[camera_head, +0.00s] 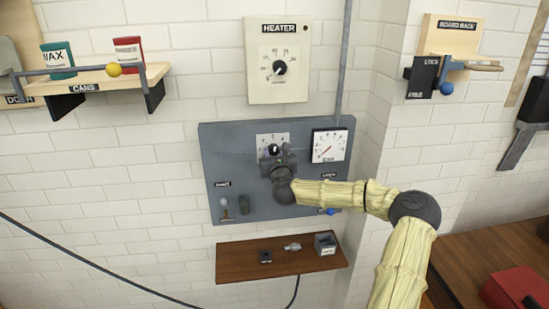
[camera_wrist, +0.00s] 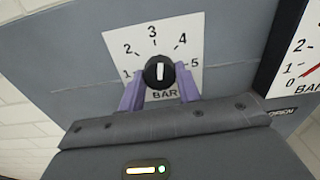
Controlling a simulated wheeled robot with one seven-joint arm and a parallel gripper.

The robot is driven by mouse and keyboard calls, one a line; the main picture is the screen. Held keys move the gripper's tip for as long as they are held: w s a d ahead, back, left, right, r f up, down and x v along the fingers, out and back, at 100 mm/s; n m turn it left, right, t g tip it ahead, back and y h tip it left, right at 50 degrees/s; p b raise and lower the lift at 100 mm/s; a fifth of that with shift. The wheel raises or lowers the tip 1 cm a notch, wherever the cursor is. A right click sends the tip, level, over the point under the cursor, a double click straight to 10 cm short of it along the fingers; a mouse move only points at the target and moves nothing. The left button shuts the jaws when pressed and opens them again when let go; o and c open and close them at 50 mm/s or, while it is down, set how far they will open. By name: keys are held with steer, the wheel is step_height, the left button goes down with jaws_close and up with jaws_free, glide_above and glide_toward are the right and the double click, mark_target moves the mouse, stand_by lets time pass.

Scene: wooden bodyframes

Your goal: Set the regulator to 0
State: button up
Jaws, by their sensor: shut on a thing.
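The regulator knob (camera_wrist: 159,72) is black with a white pointer line. It sits on a white dial plate (camera_wrist: 120,48) marked 1 to 5 and BAR. The white line stands about upright in the wrist view, near the 3. My gripper (camera_wrist: 160,80) has its two purple fingers on either side of the knob and is shut on it. In the head view my gripper (camera_head: 276,158) is at the grey panel (camera_head: 225,150), covering the lower part of the dial plate. A round-scaled white gauge (camera_head: 329,146) with a red needle is right of the dial.
Small fittings sit low on the panel, and a blue knob (camera_head: 330,211) is at its lower right. A brown shelf (camera_head: 235,262) with small parts is below. A heater box (camera_head: 278,92) hangs above. A can shelf (camera_head: 95,80) is at upper left and a board rack (camera_head: 450,45) at upper right.

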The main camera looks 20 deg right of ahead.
steer(key=n+b, duration=0.4)
steer(key=shift+f, duration=0.15)
steer(key=n+b, duration=0.3)
steer(key=n, duration=0.1)
steer(key=n+b, duration=0.7)
steer(key=n, duration=0.1)
steer(key=shift+a, duration=0.1)
steer(key=n+b, duration=0.4)
steer(key=n, duration=0.2)
steer(key=shift+n, duration=0.3)
steer(key=n+b, duration=0.2)
steer(key=n, duration=0.1)
steer(key=shift+b, duration=0.3)
steer(key=shift+n+b, duration=0.7)
steer(key=shift+n, duration=1.2)
steer(key=o, duration=1)
steer(key=shift+c, duration=0.2)
